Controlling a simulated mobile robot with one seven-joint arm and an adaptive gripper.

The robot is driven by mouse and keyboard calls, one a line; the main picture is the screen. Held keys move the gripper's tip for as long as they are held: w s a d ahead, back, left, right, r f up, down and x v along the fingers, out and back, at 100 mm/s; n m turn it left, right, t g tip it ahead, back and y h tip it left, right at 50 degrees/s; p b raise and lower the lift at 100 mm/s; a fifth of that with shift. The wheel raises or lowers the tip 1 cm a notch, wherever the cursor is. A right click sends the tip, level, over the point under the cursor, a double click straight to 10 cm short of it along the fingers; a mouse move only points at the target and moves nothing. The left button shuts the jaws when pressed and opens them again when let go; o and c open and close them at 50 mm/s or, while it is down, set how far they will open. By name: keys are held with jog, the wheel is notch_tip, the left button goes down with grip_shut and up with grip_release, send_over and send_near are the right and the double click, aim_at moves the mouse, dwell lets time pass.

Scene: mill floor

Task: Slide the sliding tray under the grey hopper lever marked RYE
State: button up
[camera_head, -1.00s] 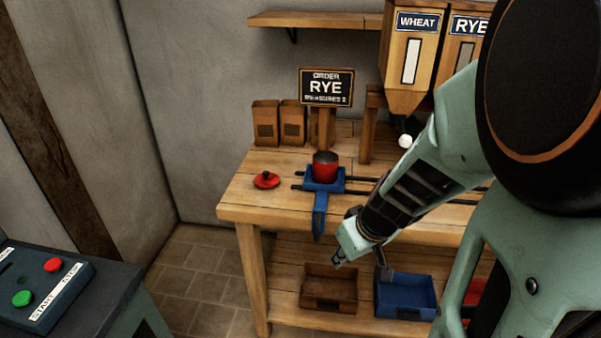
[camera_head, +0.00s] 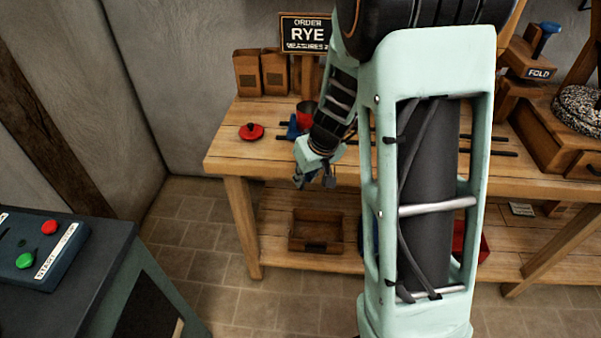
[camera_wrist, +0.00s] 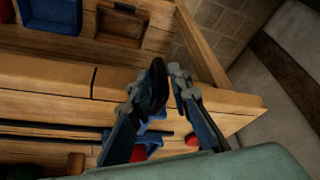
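The blue sliding tray (camera_head: 294,131) is on its dark rails at the left part of the bench, largely behind my arm. A red cup (camera_head: 304,118) stands on it. In the wrist view, blue parts of the tray (camera_wrist: 153,136) and the red cup (camera_wrist: 138,153) show between my fingers. My gripper (camera_head: 314,181) is just in front of the bench edge, pointing down. Its fingers (camera_wrist: 168,75) look apart; a dark shape lies by the left fingertip, and I cannot tell whether it is the tray's handle. The hoppers and the RYE lever are hidden behind my arm.
A red lid (camera_head: 251,131) lies left of the tray. Paper-brown bags (camera_head: 260,74) and the RYE order sign (camera_head: 306,33) stand behind. A wooden bin (camera_head: 316,232) is on the lower shelf. A control box (camera_head: 38,247) is at the left.

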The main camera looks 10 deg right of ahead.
jog(key=shift+w+x, duration=0.25)
jog(key=shift+x, duration=1.4)
jog(key=shift+a+r, duration=0.1)
jog(key=shift+c, duration=0.2)
grip_shut()
